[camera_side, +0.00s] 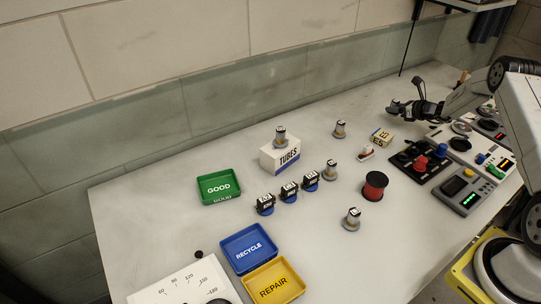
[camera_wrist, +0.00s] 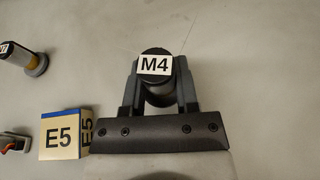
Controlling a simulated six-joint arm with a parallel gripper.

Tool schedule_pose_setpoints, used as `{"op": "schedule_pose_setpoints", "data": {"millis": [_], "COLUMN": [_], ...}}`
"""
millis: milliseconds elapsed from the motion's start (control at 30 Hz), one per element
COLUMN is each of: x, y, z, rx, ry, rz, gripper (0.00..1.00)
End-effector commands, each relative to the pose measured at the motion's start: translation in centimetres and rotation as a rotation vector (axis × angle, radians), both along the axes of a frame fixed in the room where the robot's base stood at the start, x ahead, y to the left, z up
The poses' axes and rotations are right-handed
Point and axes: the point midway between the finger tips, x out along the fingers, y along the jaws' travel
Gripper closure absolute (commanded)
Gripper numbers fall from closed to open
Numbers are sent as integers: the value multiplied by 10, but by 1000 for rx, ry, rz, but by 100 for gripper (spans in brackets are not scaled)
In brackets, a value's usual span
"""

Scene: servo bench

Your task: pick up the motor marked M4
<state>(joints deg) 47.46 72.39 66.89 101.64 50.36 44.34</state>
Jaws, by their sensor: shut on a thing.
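The motor marked M4 (camera_wrist: 154,66) is a dark cylinder with a white label on its top in the wrist view. It sits between the two grey fingers of my gripper (camera_wrist: 158,88), which are shut on it from both sides. In the side view my gripper (camera_side: 413,107) is over the back right of the bench, beyond the E5 box. There the motor is small and dark against the fingers, and its label cannot be read. I cannot tell whether the motor touches the bench.
The E5 box (camera_wrist: 62,136) stands close left of my gripper; it also shows in the side view (camera_side: 381,138). Control panels (camera_side: 421,162) lie nearby. A red spool (camera_side: 374,187), several small motors (camera_side: 289,192), a TUBES box (camera_side: 280,157) and GOOD (camera_side: 219,187), RECYCLE and REPAIR trays stand farther left.

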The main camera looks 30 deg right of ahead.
Motion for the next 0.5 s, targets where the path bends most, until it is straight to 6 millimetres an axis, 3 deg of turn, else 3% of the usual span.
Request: {"op": "schedule_pose_setpoints", "data": {"millis": [500], "x": [-39], "y": [23], "z": [54], "rx": [1], "ry": [-1], "rz": [-1], "gripper": [100]}}
